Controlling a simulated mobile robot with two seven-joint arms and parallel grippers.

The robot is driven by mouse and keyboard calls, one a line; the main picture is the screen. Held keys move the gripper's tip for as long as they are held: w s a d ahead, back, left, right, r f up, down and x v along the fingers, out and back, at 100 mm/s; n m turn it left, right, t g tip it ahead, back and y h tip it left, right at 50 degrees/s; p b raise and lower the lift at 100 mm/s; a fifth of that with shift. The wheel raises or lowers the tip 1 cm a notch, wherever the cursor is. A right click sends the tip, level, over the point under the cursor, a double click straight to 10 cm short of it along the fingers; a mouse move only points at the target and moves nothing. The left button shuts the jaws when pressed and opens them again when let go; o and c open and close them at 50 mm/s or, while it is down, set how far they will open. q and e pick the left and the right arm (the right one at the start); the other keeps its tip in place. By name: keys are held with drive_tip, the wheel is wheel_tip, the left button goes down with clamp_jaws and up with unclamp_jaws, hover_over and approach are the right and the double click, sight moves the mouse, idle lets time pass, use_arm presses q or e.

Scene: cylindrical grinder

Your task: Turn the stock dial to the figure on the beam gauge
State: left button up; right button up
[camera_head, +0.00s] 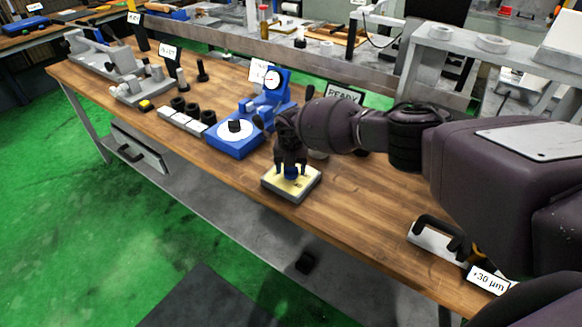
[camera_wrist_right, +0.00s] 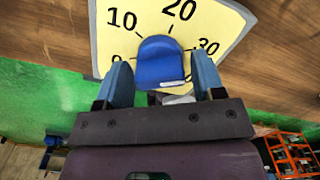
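The stock dial has a cream-yellow face (camera_head: 305,190) on a small block at the bench's front edge. In the right wrist view the yellow face (camera_wrist_right: 215,28) shows the figures 10, 20 and 30, and a partly covered figure at left. Its blue knob (camera_wrist_right: 160,62) stands between the fingers of my right gripper (camera_wrist_right: 160,75). Narrow gaps show on both sides, so the gripper looks open around the knob. In the head view my right gripper (camera_head: 291,168) points down over the dial. A card reading +30 µm (camera_head: 488,280) stands at the lower right. My left gripper is not in view.
A blue fixture (camera_head: 232,144) with a white disc and a round dial indicator (camera_head: 272,80) stands left of the dial. A READY sign (camera_head: 345,94) is behind my arm. A grey piece with a black handle (camera_head: 435,238) lies at right. Bare wood (camera_head: 350,215) lies between.

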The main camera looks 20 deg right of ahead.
drive_tip(key=shift+o, duration=0.7)
wheel_tip(320, 180, up, 11)
drive_tip(key=shift+p, duration=0.4)
drive_tip(key=shift+f, duration=0.15)
